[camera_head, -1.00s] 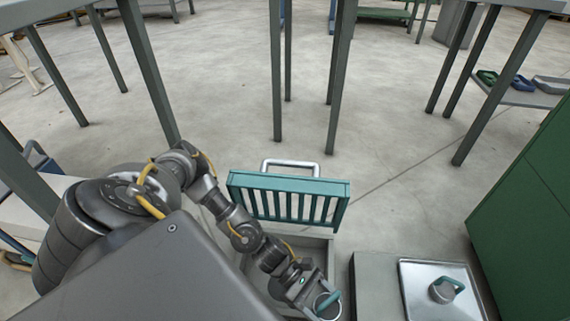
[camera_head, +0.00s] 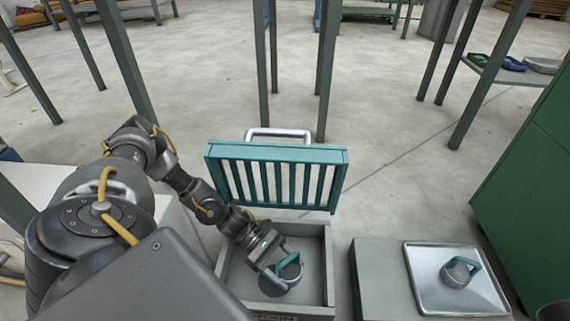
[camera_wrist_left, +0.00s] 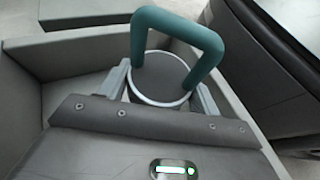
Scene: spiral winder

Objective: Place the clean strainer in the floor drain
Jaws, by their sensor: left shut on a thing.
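A round dark grey strainer (camera_head: 278,283) with a teal loop handle is held by my left gripper (camera_head: 281,270). In the left wrist view the strainer (camera_wrist_left: 160,75) has a pale rim, and a finger sits on each side of it. The floor drain (camera_head: 324,270) is a grey open box; the gripper and strainer are over or inside its opening. I cannot tell whether the strainer touches its bottom. The teal slatted grate (camera_head: 275,178) stands tilted up behind the box. My right gripper is not in view.
A similar grey cup (camera_head: 459,274) with a teal handle sits on a metal tray (camera_head: 432,286) on a grey block to the right. A green cabinet (camera_head: 530,190) stands at the far right. Table legs stand behind the grate, with open floor around them.

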